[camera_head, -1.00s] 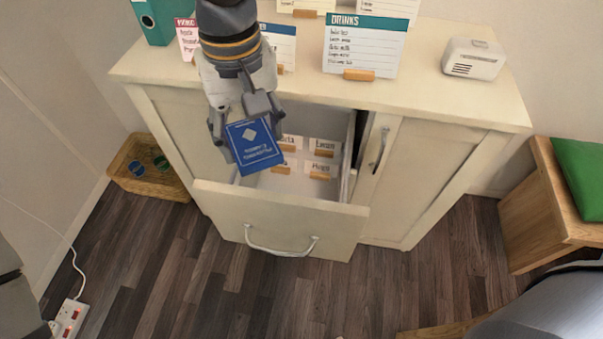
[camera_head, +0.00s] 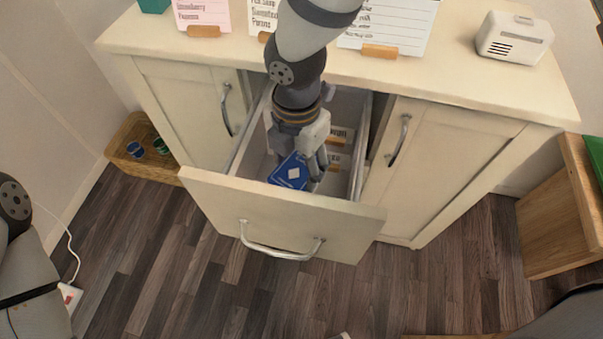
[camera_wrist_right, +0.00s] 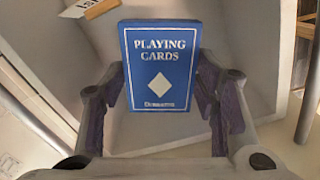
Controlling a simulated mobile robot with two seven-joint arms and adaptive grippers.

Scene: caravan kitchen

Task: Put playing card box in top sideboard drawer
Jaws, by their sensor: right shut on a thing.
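The blue playing card box (camera_head: 291,171) is inside the open top sideboard drawer (camera_head: 270,208), low behind its front panel. My right gripper (camera_head: 300,160) reaches down into the drawer and is shut on the box. In the right wrist view the box (camera_wrist_right: 160,70) sits between the two fingers of my right gripper (camera_wrist_right: 162,95), with its lettered face towards the camera. I cannot tell whether the box touches the drawer floor. My left gripper is not in view; only part of my left arm shows at the left edge.
Labelled cards on wooden holders (camera_head: 380,51) stand in the drawer and on the sideboard top (camera_head: 450,75). A white device (camera_head: 514,38) is at the top right. A wicker basket (camera_head: 140,148) stands on the floor at left, and a wooden bench (camera_head: 555,220) at right.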

